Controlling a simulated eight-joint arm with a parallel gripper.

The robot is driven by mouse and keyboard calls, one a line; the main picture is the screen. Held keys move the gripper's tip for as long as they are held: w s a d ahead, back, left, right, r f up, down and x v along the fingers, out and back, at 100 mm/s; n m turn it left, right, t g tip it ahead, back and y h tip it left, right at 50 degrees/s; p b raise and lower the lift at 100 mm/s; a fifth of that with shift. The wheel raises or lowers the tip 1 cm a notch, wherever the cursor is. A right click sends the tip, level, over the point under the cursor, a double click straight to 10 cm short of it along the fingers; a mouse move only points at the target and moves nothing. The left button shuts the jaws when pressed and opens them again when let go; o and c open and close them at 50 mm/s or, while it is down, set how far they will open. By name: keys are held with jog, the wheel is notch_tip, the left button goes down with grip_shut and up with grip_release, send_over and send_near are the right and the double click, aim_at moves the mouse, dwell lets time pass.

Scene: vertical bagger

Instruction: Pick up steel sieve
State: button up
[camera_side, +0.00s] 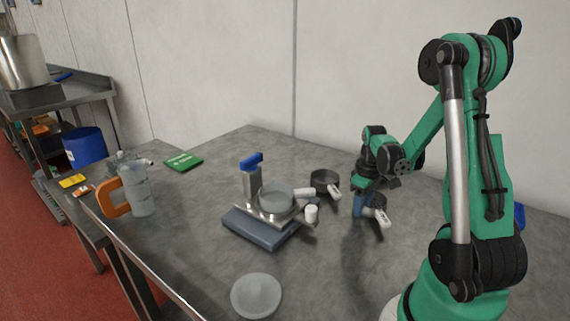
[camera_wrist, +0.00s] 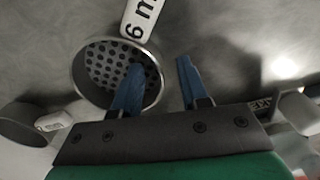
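The steel sieve (camera_wrist: 92,80) is a round pan with a perforated base and a white-tagged handle reading "6 m…" in the wrist view. In the side view its white handle tag (camera_side: 381,216) shows on the table beside my fingers. My gripper (camera_wrist: 159,66) is open, with two blue fingers apart. In the wrist view the left finger overlaps the sieve's inside and the right finger is outside its rim. Whether either touches the wall cannot be told. In the side view my gripper (camera_side: 361,203) is low over the sieve and hides part of it.
A similar dark pan (camera_side: 325,182) stands to the left, near the bench scale (camera_side: 258,228) with a pan on it. A pale bowl (camera_side: 256,296) is at the front. A jug (camera_side: 138,190) with an orange handle and a green box (camera_side: 183,161) are farther left.

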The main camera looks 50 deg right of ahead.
grip_shut()
dwell(1.2)
